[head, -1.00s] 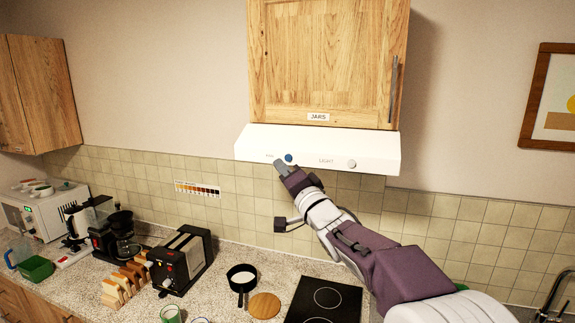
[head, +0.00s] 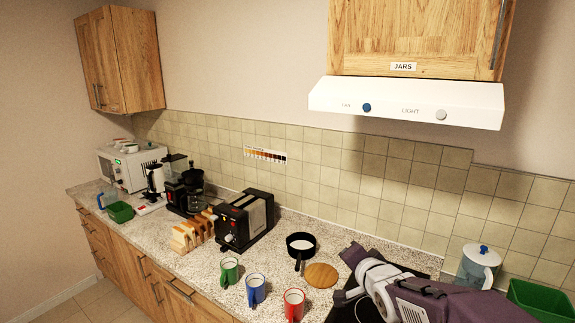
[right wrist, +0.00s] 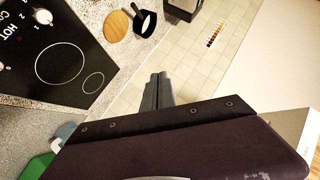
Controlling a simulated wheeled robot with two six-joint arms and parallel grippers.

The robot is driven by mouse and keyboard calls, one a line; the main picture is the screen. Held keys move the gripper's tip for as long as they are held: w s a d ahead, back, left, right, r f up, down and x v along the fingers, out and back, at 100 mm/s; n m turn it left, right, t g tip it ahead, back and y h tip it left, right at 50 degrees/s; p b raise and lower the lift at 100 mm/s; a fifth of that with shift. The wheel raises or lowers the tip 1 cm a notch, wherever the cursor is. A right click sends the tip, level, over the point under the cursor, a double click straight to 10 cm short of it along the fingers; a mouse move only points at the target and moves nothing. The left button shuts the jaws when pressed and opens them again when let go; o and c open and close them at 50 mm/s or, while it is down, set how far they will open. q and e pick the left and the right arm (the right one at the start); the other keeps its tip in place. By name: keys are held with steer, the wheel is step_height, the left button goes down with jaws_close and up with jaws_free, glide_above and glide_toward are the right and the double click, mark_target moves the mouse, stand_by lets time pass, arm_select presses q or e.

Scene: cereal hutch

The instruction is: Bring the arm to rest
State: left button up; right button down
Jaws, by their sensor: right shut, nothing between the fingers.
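My right arm reaches in from the lower right of the head view, low over the hob (head: 350,299). Its right gripper (head: 352,252) is near the backsplash, to the right of the wooden board. In the right wrist view the two fingers of the right gripper (right wrist: 158,78) are together, with nothing between them. The gripper is apart from the range hood (head: 405,98), which is above it with a blue fan knob (head: 367,107) and a grey light knob (head: 441,115). My arm hides much of the hob in the head view. My left gripper is not in view.
A black pan (head: 300,243), a round wooden board (head: 321,275), a toaster (head: 244,220) and green, blue and red mugs (head: 294,303) stand left of the arm. A jug (head: 478,266) and green bin (head: 541,299) stand at right.

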steer(key=s+d+f+n+g+b, duration=0.1)
steer(key=s+f+g, duration=0.1)
steer(key=s+f, duration=0.4)
steer(key=s+f+n+g+b, duration=0.1)
steer(key=s+f+g, duration=0.2)
steer(key=f, duration=0.6)
steer(key=s+f+n+g, duration=0.3)
steer(key=s+f, duration=0.1)
steer(key=s, duration=0.4)
steer(key=s+f+n+g, duration=0.3)
steer(key=s+n, duration=0.1)
steer(key=s, duration=0.4)
steer(key=shift+s+f+g+h+p, duration=0.2)
steer(key=shift+f+g+h+p, duration=0.15)
steer(key=shift+f+g+h, duration=0.05)
